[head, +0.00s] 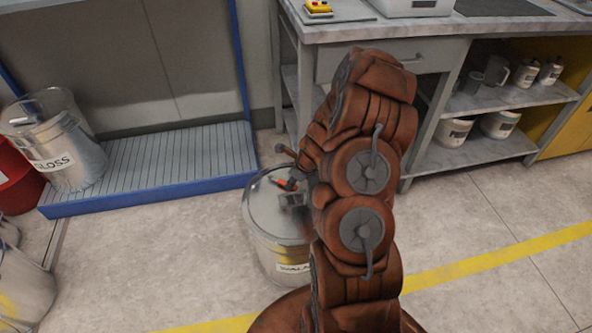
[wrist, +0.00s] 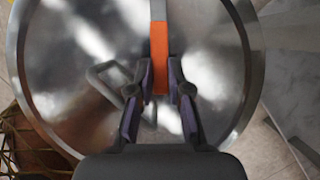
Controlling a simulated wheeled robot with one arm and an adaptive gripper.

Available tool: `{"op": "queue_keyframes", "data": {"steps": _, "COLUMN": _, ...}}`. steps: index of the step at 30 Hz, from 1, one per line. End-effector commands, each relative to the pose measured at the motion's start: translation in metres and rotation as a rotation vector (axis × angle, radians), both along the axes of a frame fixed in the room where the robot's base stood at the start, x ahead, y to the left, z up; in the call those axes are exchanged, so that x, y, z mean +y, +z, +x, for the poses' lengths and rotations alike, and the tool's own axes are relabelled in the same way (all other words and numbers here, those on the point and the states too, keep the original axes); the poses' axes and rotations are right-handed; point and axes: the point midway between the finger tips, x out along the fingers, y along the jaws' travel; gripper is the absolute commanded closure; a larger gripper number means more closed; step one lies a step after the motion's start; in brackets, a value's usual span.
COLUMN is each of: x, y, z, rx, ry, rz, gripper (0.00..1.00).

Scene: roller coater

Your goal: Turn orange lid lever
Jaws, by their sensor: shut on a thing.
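The orange lever (wrist: 159,58) stands out against a round metal lid (wrist: 215,85) in the wrist view. Its far part is grey metal. My gripper (wrist: 160,90) is shut on the orange part, with one dark finger on each side. In the head view, the orange lever (head: 281,182) shows small on top of a metal bucket (head: 277,248) with a label, partly hidden behind my arm. My gripper is mostly hidden by my arm there. A grey wire-like loop (wrist: 105,80) lies on the lid left of the fingers.
A workbench (head: 380,27) with shelves of cans and jugs stands behind my arm. A bucket labelled GLOSS (head: 70,155) stands at the left on a ribbed platform (head: 165,165) with a blue edge. Open floor (head: 180,235) lies left of the lidded bucket.

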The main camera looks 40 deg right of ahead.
Motion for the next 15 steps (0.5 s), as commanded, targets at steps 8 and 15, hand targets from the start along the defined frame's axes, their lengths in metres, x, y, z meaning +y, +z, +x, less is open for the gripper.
{"op": "queue_keyframes", "data": {"steps": 8, "x": 0.011, "y": 0.002, "z": -0.005, "rx": 0.002, "ry": -0.128, "rz": 0.004, "gripper": 1.00}}
{"op": "queue_keyframes", "data": {"steps": 15, "x": 0.016, "y": 0.001, "z": -0.006, "rx": 0.001, "ry": -0.192, "rz": 0.003, "gripper": 1.00}}
